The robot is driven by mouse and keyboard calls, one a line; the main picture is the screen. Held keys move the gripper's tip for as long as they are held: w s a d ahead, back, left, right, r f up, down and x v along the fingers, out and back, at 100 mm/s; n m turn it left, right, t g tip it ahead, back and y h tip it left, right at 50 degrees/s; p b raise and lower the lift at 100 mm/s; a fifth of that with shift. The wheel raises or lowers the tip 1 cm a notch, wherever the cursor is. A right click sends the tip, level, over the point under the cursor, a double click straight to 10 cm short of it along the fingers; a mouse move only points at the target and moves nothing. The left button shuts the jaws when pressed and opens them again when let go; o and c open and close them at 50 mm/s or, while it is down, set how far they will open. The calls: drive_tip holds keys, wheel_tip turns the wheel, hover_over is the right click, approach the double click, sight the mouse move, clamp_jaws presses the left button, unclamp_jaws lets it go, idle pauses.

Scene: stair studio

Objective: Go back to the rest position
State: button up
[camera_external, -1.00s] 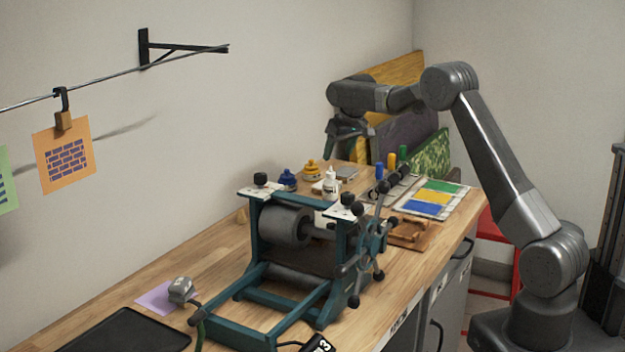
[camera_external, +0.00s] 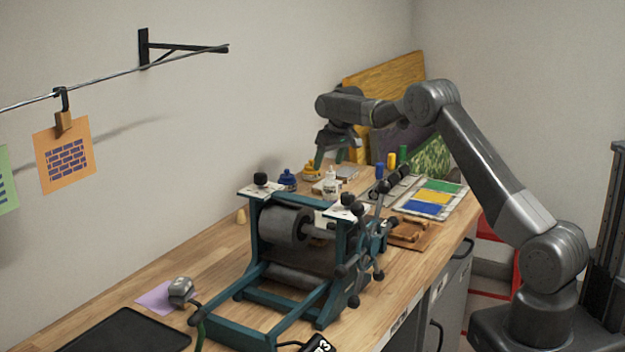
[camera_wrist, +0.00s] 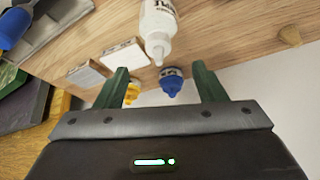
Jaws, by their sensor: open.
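My gripper (camera_external: 332,155) is open above the far end of the workbench, with its fingers pointing down. In the wrist view my gripper (camera_wrist: 157,85) shows two green fingers apart with nothing held between them. Below it on the bench are a blue inkpot (camera_wrist: 171,80), a yellow inkpot (camera_wrist: 132,90) and a white bottle (camera_wrist: 158,28). In the external view the blue inkpot (camera_external: 287,179), the yellow inkpot (camera_external: 312,171) and the white bottle (camera_external: 331,184) stand behind the press.
A teal roller press (camera_external: 290,240) stands mid-bench. Boards (camera_external: 385,75) lean at the back wall. A colour tray (camera_external: 432,199) and blue, yellow and green tubes (camera_external: 379,171) are at the right. Cards hang on a line at left, including an orange card (camera_external: 63,156).

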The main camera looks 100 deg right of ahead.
drive_tip(key=r, duration=0.3)
drive_tip(key=shift+w+a+r, duration=0.1)
drive_tip(key=shift+w+r, duration=0.1)
drive_tip(key=w+a+r+n+t+y+p, duration=0.1)
drive_tip(key=w+a+n, duration=0.1)
drive_tip(key=w+a, duration=0.95)
drive_tip(key=w+a+r+n+p, duration=0.1)
drive_tip(key=w+a+n, duration=0.1)
drive_tip(key=w+a, duration=0.9)
drive_tip(key=w+a+n+t+y+p, duration=0.1)
drive_tip(key=w+a+n, duration=0.2)
drive_tip(key=w+a, duration=1.2)
drive_tip(key=s+a+f+n+b, duration=0.1)
drive_tip(key=s+a+n, duration=0.1)
drive_tip(key=a, duration=0.5)
drive_tip(key=s+a+n+y+b, duration=0.1)
drive_tip(key=s+a+n, duration=0.1)
drive_tip(key=a, duration=0.6)
drive_tip(key=shift+s+a+f+t, duration=0.2)
drive_tip(key=shift+s+f+t, duration=0.15)
drive_tip(key=shift+s, duration=0.3)
